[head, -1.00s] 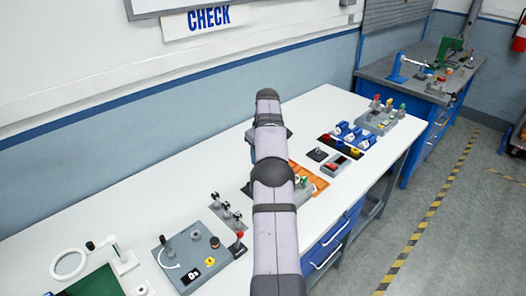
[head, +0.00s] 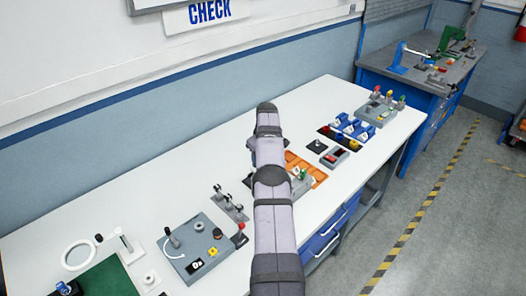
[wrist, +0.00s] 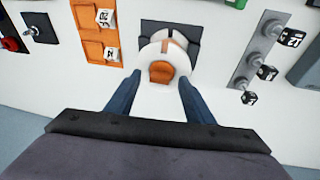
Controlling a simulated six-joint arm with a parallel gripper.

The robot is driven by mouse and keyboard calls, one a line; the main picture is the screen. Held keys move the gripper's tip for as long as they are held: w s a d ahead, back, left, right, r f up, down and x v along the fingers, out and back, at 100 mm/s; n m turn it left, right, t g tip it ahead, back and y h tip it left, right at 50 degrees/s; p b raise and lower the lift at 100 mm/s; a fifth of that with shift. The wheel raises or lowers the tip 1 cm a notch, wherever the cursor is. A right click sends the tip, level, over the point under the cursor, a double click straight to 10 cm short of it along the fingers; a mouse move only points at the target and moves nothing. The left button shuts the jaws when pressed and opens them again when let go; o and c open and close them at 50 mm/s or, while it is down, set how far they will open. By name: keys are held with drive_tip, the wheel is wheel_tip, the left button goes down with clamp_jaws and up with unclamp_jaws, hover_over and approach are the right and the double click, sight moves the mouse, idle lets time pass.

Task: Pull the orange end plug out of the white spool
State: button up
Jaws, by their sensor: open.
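The white spool (wrist: 151,54) stands on a dark grey base plate (wrist: 190,36) in the wrist view. The orange end plug (wrist: 161,73) sits in the spool's near face, and an orange strip shows on the spool's top. My gripper (wrist: 154,88) is open, with one blue finger on each side of the plug. The fingertips are close to the spool; whether they touch the plug I cannot tell. In the head view my arm hides the spool and the gripper.
In the wrist view, an orange tray (wrist: 92,42) with white numbered blocks lies left of the spool. A grey rail (wrist: 250,62) with several pegs and black numbered tags stands to the right.

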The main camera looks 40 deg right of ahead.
drive_tip(key=shift+f, duration=0.3)
drive_tip(key=c, duration=1.1)
drive_tip(key=shift+r+p, duration=0.25)
drive_tip(key=shift+p, duration=0.25)
drive_tip(key=shift+r, duration=0.3)
clamp_jaws()
drive_tip(key=shift+r+p, duration=1)
drive_tip(key=shift+p, duration=0.3)
drive_tip(key=shift+r, duration=0.1)
